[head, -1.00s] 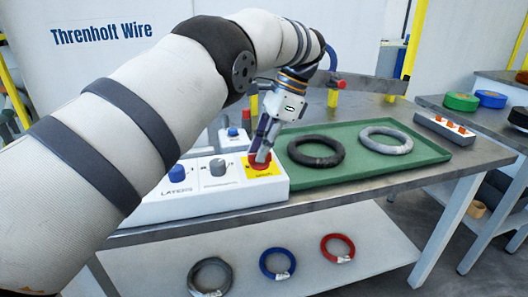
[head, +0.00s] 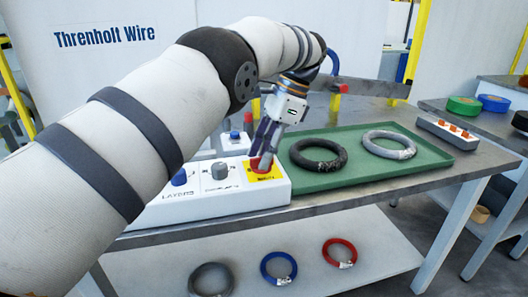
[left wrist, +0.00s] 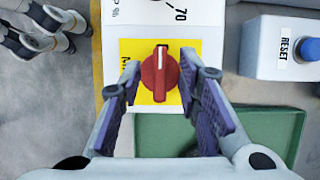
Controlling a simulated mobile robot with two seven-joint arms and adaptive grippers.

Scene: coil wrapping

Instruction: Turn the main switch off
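The main switch is a red rotary knob (head: 261,163) on a yellow plate at the right end of the white control box (head: 225,204). In the left wrist view, the red knob (left wrist: 160,74) has a white pointer mark toward the top of the picture. My left gripper (head: 264,152) is down at the knob. Its purple-padded fingers (left wrist: 161,80) stand on either side of the knob, apart, with narrow gaps showing. The plate's lettering is partly hidden by a finger. Grey jointed parts (left wrist: 45,28) at the left wrist view's top left resemble a gripper, possibly my right one.
A blue knob (head: 179,177) and a grey knob (head: 219,169) share the box. A box with a blue RESET button (left wrist: 309,49) stands behind. To the right, a green tray (head: 345,182) holds a black coil (head: 318,155) and a grey coil (head: 389,145). Coils lie on the lower shelf.

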